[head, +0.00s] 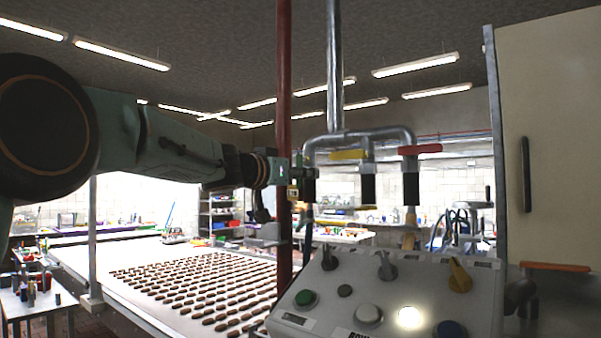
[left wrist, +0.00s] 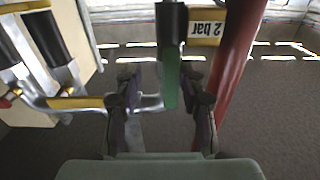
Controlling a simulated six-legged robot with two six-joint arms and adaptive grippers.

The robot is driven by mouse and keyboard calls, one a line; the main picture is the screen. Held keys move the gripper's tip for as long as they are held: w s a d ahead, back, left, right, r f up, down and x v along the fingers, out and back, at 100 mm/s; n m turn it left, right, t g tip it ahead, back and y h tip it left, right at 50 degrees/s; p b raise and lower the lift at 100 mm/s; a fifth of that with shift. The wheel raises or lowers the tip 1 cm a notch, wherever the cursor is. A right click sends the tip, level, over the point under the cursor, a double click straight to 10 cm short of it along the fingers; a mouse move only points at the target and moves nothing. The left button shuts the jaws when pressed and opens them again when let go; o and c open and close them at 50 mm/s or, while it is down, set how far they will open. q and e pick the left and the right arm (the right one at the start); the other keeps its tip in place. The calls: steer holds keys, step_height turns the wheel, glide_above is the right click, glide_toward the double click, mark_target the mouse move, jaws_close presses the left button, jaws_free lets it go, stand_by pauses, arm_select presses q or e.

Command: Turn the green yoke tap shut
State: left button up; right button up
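The green tap handle (left wrist: 171,82) shows in the left wrist view as a narrow upright bar. It lies between the two fingers of my left gripper (left wrist: 164,112), with a gap on each side. The fingers are apart and do not appear to touch it. My right gripper is in neither view.
A yellow handle (head: 347,155) and a red handle (head: 420,149) sit right of my gripper. Below is a control panel (head: 335,285). A conveyor (head: 75,262) carries rows of biscuits.

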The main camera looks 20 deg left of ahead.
arm_select(q)
steer(key=shift+a+f, duration=0.15)
steer(key=shift+a, duration=1.05)
steer(key=shift+c, duration=1)
steer(key=shift+d, duration=0.95)
steer(key=c, duration=0.4)
steer(key=shift+a, duration=0.15)
steer(key=shift+c, duration=1)
steer(key=shift+w+a, duration=0.15)
steer(key=shift+a, duration=0.25)
jaws_close()
steer(key=shift+w+a+r+m, duration=0.2)
steer(key=shift+a+r+m, duration=0.35)
steer(key=shift+m, duration=2.45)
steer(key=shift+w+a+r+m, duration=0.2)
steer(key=shift+a+r+m, duration=0.35)
steer(key=shift+m, duration=2.45)
steer(key=shift+w+a+r+m, duration=0.2)
steer(key=shift+a+r+m, duration=0.3)
steer(key=shift+m, duration=2.5)
steer(key=shift+d+r, duration=0.1)
steer(key=shift+r, duration=0.05)
